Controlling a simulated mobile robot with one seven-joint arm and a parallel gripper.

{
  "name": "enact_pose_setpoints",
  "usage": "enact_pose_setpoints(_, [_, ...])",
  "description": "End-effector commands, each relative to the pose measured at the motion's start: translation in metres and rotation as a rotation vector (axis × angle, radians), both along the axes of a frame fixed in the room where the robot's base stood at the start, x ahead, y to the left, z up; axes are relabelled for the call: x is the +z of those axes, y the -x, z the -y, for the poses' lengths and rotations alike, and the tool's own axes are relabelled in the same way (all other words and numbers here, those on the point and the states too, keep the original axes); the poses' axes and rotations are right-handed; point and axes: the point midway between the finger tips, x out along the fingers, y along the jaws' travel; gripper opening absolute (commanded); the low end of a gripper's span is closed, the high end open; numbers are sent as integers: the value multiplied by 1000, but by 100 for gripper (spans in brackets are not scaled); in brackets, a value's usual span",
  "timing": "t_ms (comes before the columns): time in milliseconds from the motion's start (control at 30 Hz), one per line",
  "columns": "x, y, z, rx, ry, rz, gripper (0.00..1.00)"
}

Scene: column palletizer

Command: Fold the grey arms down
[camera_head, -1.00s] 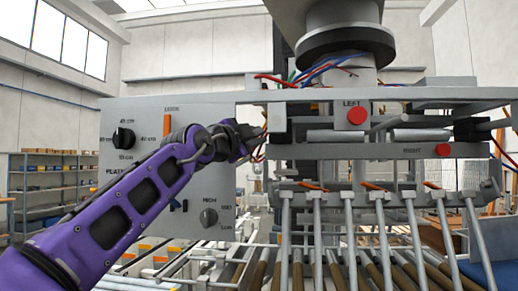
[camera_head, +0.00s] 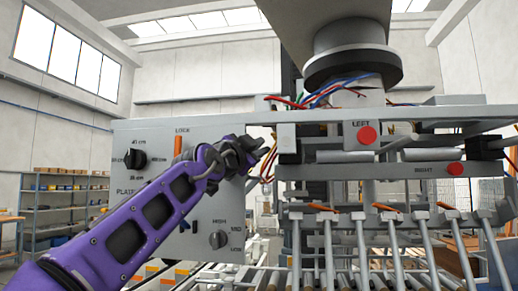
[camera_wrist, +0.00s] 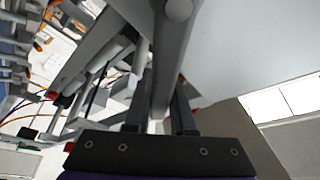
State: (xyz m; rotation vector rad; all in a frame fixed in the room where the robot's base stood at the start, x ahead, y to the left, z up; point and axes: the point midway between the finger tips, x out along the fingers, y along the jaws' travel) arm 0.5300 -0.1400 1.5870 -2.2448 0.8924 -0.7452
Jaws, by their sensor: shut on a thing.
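Several grey arms (camera_head: 364,250) hang side by side from a rail at the front of the palletizer in the head view, slanting down and spreading toward me. Orange clips or levers show along their top ends. My gripper (camera_head: 264,152) is at the left end of the machine head, beside the control panel, and is small and partly hidden there. In the wrist view my gripper (camera_wrist: 160,118) has its two dark fingers close around a grey bar (camera_wrist: 172,60), which runs up between them to a rounded end. Whether this bar is one of the hanging arms cannot be told.
A control panel (camera_head: 195,215) with black knobs and an orange lock lever (camera_head: 178,147) stands behind my arm. Red buttons marked left (camera_head: 367,135) and right (camera_head: 455,169) are on the machine. Loose coloured wires (camera_head: 268,165) hang close to my gripper.

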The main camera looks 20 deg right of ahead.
Motion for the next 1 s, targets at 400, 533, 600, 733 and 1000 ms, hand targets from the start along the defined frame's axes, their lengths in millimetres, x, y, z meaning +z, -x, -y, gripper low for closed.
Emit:
enact_pose_setpoints(400, [0, 0, -1, 1, -1, 2, 52])
enact_pose_setpoints(533, [0, 0, -1, 2, 0, 1, 52])
enact_pose_setpoints(600, [0, -1, -1, 2, 0, 1, 52])
enact_pose_setpoints(733, [0, 0, -1, 2, -7, 6, 52])
enact_pose_setpoints(1000, [-17, 8, 12, -2, -210, 143, 52])
